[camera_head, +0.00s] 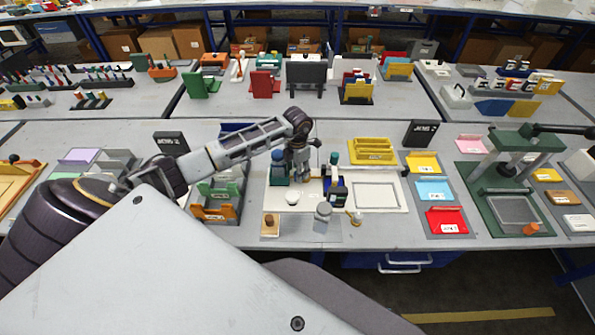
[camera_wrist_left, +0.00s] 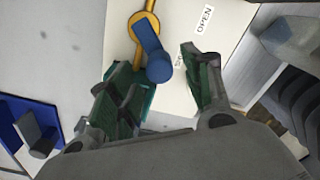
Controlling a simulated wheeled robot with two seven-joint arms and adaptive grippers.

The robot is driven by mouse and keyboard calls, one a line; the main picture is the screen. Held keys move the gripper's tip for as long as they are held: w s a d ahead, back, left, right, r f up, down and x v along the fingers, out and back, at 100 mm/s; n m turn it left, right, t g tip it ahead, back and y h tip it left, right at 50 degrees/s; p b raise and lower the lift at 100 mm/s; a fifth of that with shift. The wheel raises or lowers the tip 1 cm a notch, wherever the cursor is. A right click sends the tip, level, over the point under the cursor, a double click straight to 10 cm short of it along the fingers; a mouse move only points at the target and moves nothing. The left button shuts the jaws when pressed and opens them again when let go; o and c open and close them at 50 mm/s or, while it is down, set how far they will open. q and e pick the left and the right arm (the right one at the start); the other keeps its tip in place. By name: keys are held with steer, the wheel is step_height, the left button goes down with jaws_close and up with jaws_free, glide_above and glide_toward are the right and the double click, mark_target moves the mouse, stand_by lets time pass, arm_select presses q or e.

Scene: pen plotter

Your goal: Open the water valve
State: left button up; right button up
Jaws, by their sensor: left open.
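The valve shows in the left wrist view as a blue handle (camera_wrist_left: 152,46) with a rounded end, on a yellow ring and pipe (camera_wrist_left: 143,24). It is mounted at a white panel (camera_wrist_left: 176,95) that carries a printed "OPEN" label (camera_wrist_left: 204,20). A second label beside it is partly hidden. My left gripper (camera_wrist_left: 155,72) is open, with one finger on each side of the handle's rounded end. I cannot tell whether a finger touches it. In the head view my left gripper (camera_head: 300,168) is over the middle of the table, and I cannot make out the valve there.
A teal container (camera_head: 279,168) and a dark upright device (camera_head: 336,184) stand close to the gripper. A white tray (camera_head: 405,197) lies to the right. Other stations crowd both sides.

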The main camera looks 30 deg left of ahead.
arm_select(q)
steer(key=shift+f, duration=0.75)
steer(key=c, duration=1)
steer(key=shift+c, duration=0.2)
